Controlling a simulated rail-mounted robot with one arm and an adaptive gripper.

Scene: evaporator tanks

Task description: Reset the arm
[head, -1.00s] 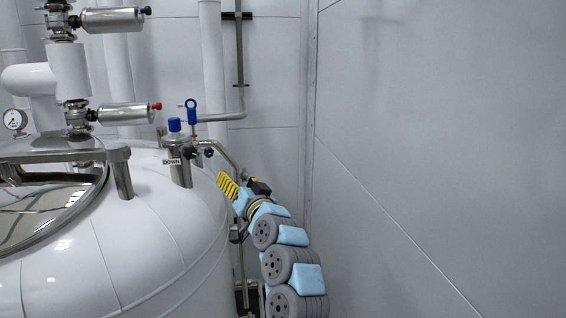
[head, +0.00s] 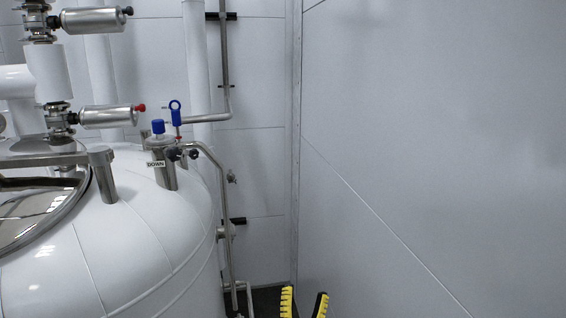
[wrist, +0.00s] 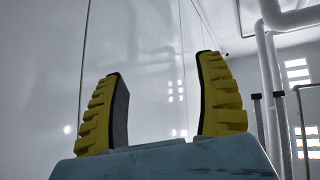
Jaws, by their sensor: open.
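My gripper (head: 304,302) shows at the bottom edge of the head view, with only its yellow ribbed fingertips in sight. It points up and its fingers are apart. The wrist view shows the two yellow and black fingers of my gripper (wrist: 160,105) spread open with nothing between them. The rest of my arm is out of the head view. My gripper is to the right of the white tank and lower than its top, apart from it.
The white tank (head: 130,235) fills the left, with a fitting labelled DOWN (head: 160,165), a blue-handled valve (head: 176,115) and a bent pipe (head: 222,200). Grey wall panels (head: 430,130) stand at the right. The wrist view shows white pipes (wrist: 270,80) at the right.

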